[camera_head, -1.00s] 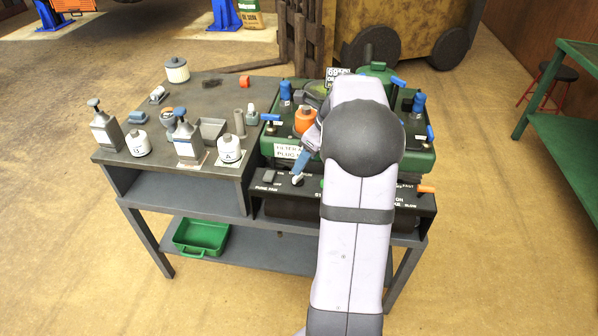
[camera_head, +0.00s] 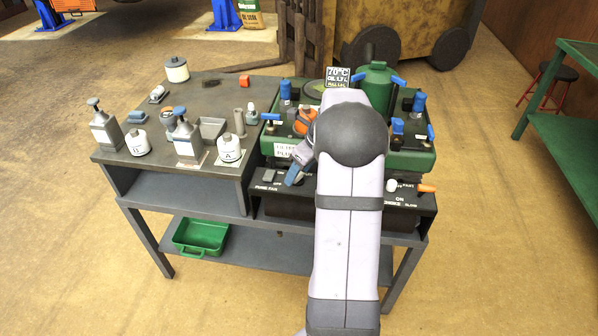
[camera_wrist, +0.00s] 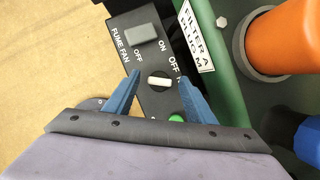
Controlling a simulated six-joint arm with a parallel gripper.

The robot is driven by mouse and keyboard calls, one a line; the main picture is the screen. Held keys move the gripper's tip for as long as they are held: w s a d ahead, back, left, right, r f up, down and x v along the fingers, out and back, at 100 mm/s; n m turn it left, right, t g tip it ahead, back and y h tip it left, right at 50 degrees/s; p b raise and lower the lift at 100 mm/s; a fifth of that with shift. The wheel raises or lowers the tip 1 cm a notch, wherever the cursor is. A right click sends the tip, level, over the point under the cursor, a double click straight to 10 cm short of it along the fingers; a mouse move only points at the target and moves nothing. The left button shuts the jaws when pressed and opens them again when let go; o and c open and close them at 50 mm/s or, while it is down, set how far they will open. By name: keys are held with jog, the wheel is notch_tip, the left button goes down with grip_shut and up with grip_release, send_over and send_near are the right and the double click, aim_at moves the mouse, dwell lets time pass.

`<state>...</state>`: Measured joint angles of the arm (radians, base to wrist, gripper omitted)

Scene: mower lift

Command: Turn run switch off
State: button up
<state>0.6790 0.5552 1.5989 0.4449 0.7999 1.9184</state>
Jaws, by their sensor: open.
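The run switch (camera_wrist: 158,81) is a small white knob on the dark control panel (camera_wrist: 128,20), with "OFF" and a partly hidden word printed beside it. In the wrist view its bar lies roughly across the gap between my fingers. My gripper (camera_wrist: 157,88) is open, with one blue fingertip to each side of the knob; I cannot tell whether either touches it. In the head view my gripper (camera_head: 294,177) is at the panel's front left and hides the knob.
A grey fume fan switch (camera_wrist: 142,33) is just beyond the knob. A green button (camera_wrist: 177,117) is close to my right finger. The green machine (camera_wrist: 226,75) with an orange plug (camera_wrist: 282,40) stands right of the panel. A white choke knob (camera_head: 392,185) and orange lever (camera_head: 427,188) are farther right.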

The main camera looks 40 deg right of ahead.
jog(key=shift+w+f, duration=0.15)
jog(key=shift+f, duration=0.1)
jog(key=c, duration=1)
jog(key=shift+c, duration=0.2)
